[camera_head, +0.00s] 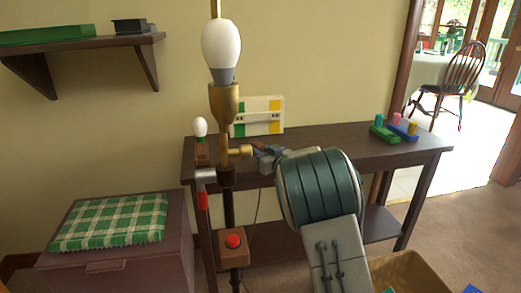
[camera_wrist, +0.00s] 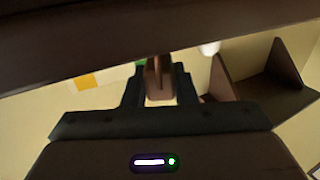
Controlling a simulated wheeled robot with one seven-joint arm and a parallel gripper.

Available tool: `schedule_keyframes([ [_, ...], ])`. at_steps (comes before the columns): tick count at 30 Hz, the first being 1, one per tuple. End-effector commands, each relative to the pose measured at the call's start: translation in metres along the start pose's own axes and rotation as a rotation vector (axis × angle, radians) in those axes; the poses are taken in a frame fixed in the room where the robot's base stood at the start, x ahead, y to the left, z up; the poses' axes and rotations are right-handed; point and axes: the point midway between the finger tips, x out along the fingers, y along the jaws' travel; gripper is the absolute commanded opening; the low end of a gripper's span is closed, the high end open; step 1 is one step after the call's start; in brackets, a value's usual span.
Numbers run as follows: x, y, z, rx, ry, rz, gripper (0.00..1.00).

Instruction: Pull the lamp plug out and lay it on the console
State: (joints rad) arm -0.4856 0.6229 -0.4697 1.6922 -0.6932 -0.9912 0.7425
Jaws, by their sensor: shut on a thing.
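My gripper (camera_head: 259,152) is at the front of the dark console (camera_head: 340,148), just right of a brass side knob (camera_head: 240,151) on the pole. In the wrist view, my gripper (camera_wrist: 160,80) is shut on a brown wedge-shaped piece (camera_wrist: 158,72), which seems to be the plug. The head view does not show the held piece clearly, and I cannot tell whether it is in a socket. The lamp (camera_head: 221,52), with a white bulb in a brass holder, stands in front of the console. A thin cord (camera_head: 255,205) hangs below the console top.
A white panel with yellow and green stripes (camera_head: 270,122) stands at the console's back. A small white bulb (camera_head: 200,127) is at its left end. Colored blocks (camera_head: 384,134) lie at its right end. The top between is clear. A cushioned chest (camera_head: 110,220) stands left.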

Motion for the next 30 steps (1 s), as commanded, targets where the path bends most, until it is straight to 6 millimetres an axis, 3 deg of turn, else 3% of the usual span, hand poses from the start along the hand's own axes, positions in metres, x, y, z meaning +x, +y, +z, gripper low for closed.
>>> schedule_keyframes([
  [11, -0.001, 0.002, 0.006, 0.001, 0.001, 0.003, 0.01],
  [12, -0.001, 0.002, 0.006, 0.001, 0.001, 0.003, 0.31],
  [14, -0.001, 0.002, 0.006, 0.001, 0.001, 0.003, 0.47],
  [15, -0.001, 0.002, 0.006, 0.001, 0.001, 0.003, 0.50],
  [25, -0.004, 0.002, 0.006, 0.001, 0.001, 0.003, 0.50],
  [30, -0.022, 0.003, 0.004, 0.003, 0.000, 0.006, 0.50],
])
